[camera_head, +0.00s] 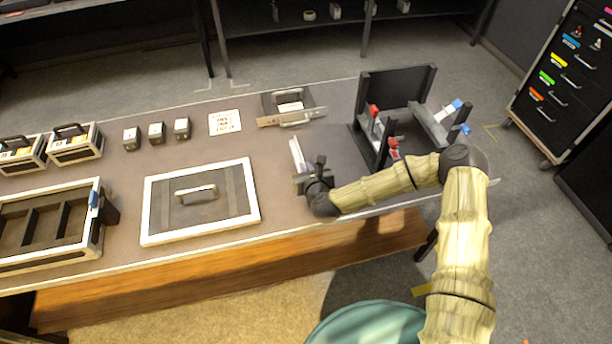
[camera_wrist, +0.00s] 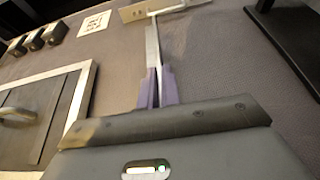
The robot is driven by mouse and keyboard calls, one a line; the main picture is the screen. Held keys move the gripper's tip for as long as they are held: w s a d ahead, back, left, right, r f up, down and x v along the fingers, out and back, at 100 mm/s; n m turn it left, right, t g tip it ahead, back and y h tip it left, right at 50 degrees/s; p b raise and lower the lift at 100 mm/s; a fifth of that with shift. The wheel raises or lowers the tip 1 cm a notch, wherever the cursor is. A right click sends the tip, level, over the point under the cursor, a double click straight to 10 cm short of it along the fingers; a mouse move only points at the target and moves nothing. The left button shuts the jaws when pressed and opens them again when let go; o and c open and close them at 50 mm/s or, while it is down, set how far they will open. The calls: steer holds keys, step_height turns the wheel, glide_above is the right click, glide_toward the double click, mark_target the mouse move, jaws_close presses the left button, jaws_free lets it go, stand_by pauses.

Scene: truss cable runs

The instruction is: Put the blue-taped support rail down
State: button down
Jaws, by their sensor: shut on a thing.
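My gripper (camera_head: 303,180) is low over the front middle of the table. It is shut on a slim pale support rail (camera_head: 297,154) that points away from me toward the back of the table. In the wrist view the pale rail (camera_wrist: 153,48) runs up the picture from between two purple-blue pieces at my gripper (camera_wrist: 157,88). I cannot tell whether those are fingers or tape, nor whether the rail touches the table.
A dark upright frame (camera_head: 398,80) with red and blue parts stands right of my gripper. A flat lidded panel (camera_head: 200,205) lies left. A beige handled plate (camera_head: 290,118) is behind the rail. A patterned white card (camera_head: 224,122) lies back left. Bare tabletop shows around the rail.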

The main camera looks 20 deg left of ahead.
steer(key=shift+f, duration=1.85)
steer(key=shift+f, duration=0.1)
steer(key=c, duration=1.6)
jaws_free()
steer(key=shift+d, duration=0.1)
steer(key=shift+s+d+r, duration=0.15)
steer(key=shift+s+r, duration=0.05)
steer(key=shift+s, duration=0.1)
steer(key=v, duration=1.1)
steer(key=shift+d+r+b, duration=0.1)
steer(key=shift+b, duration=0.3)
